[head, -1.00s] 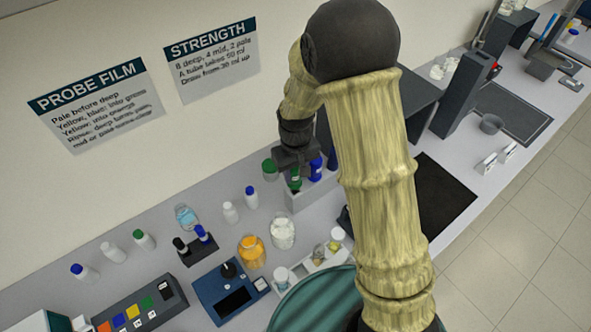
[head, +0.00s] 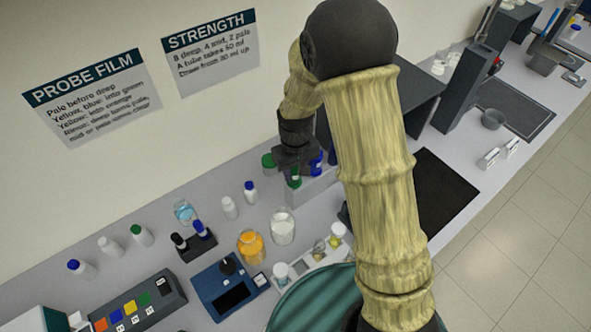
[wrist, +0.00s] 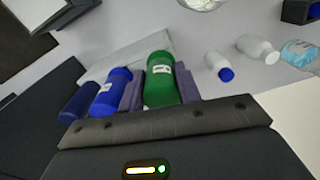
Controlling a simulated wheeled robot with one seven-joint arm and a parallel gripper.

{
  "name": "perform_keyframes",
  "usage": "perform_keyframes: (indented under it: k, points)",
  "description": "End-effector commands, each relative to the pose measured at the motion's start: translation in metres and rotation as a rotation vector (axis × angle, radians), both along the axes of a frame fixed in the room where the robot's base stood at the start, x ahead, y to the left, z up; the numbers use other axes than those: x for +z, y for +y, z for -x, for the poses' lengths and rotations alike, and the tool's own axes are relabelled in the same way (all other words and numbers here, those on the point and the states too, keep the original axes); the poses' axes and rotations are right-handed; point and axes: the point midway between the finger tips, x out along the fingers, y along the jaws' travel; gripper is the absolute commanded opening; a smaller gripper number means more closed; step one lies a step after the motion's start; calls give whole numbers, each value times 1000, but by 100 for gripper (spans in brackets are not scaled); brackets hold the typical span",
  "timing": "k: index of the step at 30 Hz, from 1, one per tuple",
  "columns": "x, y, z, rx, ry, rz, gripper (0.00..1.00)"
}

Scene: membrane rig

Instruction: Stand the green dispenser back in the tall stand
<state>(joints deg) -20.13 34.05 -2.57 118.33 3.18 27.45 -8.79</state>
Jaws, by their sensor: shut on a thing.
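The green dispenser (wrist: 161,82), with a white label, is between the two grey-purple fingers of my gripper (wrist: 160,88) in the wrist view. My gripper (head: 294,170) is shut on it. In the head view, the green dispenser (head: 295,180) shows below my gripper, over the pale grey tall stand (head: 303,195). The stand (wrist: 150,45) also shows beyond the dispenser in the wrist view. Blue dispensers (wrist: 110,88) are beside it on the left. The dispenser's lower end is hidden, so I cannot tell whether it is seated.
A green piece (head: 268,160) shows left of my gripper; its link to the dispenser is unclear. White bottles (head: 229,207), an orange jar (head: 250,246), a clear jar (head: 282,227) and a black rack (head: 193,246) stand left on the bench. A dark mat (head: 440,197) lies right.

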Motion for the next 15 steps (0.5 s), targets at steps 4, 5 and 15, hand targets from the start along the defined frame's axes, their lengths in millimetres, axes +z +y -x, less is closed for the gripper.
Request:
perform_keyframes:
  k: [4,5,15]
  points:
    - [-2,0,0,0,0,0,6]
    - [-3,0,0,0,0,0,6]
    - [-7,0,0,0,0,0,6]
